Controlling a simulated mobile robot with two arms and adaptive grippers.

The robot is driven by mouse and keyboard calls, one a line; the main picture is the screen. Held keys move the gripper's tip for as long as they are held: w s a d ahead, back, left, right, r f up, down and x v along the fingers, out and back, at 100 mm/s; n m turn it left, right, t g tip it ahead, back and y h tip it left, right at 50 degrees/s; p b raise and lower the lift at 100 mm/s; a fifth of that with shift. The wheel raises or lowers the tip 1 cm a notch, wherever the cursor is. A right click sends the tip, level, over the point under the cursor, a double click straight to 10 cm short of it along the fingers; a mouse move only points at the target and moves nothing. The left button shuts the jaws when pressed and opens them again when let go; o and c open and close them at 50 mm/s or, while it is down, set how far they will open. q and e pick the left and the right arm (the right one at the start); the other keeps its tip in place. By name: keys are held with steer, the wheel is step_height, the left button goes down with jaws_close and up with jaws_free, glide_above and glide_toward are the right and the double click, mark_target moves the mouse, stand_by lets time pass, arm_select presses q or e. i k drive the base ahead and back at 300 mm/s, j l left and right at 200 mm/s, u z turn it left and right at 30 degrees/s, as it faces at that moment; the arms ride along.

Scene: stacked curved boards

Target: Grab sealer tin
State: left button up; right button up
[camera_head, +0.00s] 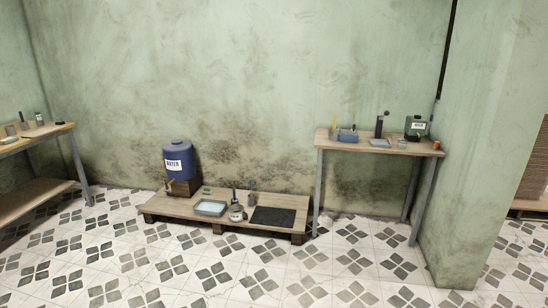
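No object can be read as the sealer tin with certainty. A small round pale container (237,214) stands on the low wooden platform, between a shallow tray and a black mat. A small jar with a pale label (40,119) stands on the left table, too small to identify. Neither of my grippers is in view.
A blue water barrel (177,160) stands on the low platform (165,208) against the wall. The tray (210,208) and black mat (273,217) lie on it. The right table (340,147) abuts a pillar (485,150). The left table (55,132) is at the edge. The tiled floor (190,265) in front is clear.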

mark_target(236, 211)
steer(key=i, duration=2.1)
